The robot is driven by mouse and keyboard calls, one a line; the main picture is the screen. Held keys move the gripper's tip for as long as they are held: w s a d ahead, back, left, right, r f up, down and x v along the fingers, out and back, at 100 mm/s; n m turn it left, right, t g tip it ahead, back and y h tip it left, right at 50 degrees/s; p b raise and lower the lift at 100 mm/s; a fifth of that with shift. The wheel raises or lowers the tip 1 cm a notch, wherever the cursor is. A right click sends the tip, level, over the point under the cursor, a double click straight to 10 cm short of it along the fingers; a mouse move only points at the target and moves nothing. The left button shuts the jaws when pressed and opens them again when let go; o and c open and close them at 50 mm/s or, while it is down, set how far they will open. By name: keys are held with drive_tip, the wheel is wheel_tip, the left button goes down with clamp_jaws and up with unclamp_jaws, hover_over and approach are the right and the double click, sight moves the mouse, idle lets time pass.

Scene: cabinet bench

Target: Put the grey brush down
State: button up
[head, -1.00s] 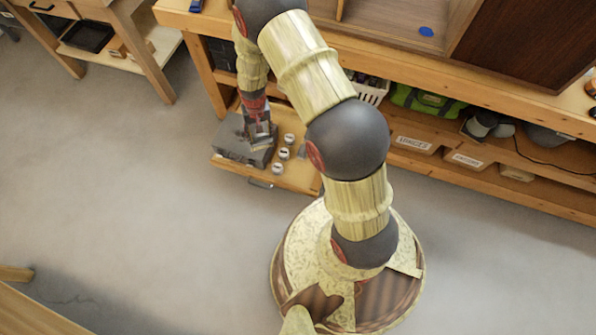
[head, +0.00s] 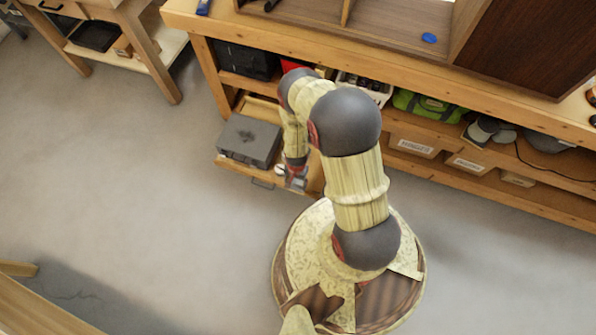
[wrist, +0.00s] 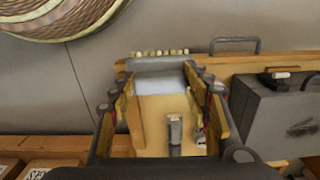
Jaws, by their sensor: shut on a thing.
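My gripper (wrist: 160,85) is shut on the grey brush (wrist: 160,67). In the wrist view the brush lies crosswise between the fingertips, with a row of pale tufts along its far edge. In the head view my gripper (head: 296,180) is low over the right part of the open wooden drawer (head: 262,179). The brush is hard to make out there. The wrist view shows the drawer floor beneath the brush; I cannot tell whether they touch.
A grey case (head: 248,140) fills the left of the drawer and stands right of my gripper in the wrist view (wrist: 275,118). A small metallic-looking jar (wrist: 175,130) stands in the drawer close by. The bench shelf holds labelled bins (head: 412,146) and a green bag (head: 430,106).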

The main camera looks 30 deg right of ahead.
drive_tip(key=w+d+f+b, duration=0.5)
drive_tip(key=w+d+f, duration=0.1)
drive_tip(key=w+f, duration=0.2)
drive_tip(key=shift+w+d+f, duration=0.2)
drive_tip(key=shift+w, duration=0.15)
drive_tip(key=shift+w+d+f+b, duration=0.1)
drive_tip(key=shift+f+b, duration=0.55)
drive_tip(key=shift+f, duration=1)
drive_tip(key=shift+f, duration=0.15)
drive_tip(key=o, duration=1.1)
